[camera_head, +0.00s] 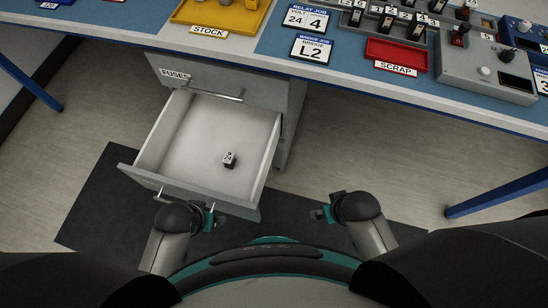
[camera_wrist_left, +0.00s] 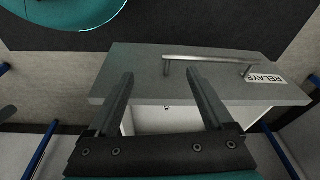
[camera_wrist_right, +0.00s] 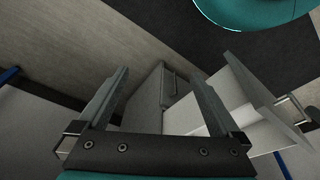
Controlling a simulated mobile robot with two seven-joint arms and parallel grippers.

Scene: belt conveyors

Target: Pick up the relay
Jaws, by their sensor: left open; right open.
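A small dark relay (camera_head: 229,159) with a white "24" label is inside the pulled-out drawer (camera_head: 185,120), toward the front right of its pale floor. In the left wrist view, the drawer front (camera_wrist_left: 140,62) shows a bar handle and a "RELAYS" label. My left gripper (camera_head: 210,217) is open and empty at the drawer's front edge; its spread fingers also show in the left wrist view (camera_wrist_left: 161,74). My right gripper (camera_head: 322,213) is open and empty, right of the drawer; its fingers show in the right wrist view (camera_wrist_right: 160,78).
A closed drawer labelled "FUSES" (camera_head: 255,85) is above the open one. The worktop carries a yellow stock tray (camera_head: 200,36), job cards "24 4" (camera_head: 306,18) and "L2" (camera_head: 311,48), a red scrap tray (camera_head: 397,53) and a grey device box (camera_head: 480,70). A blue leg (camera_head: 500,192) stands right.

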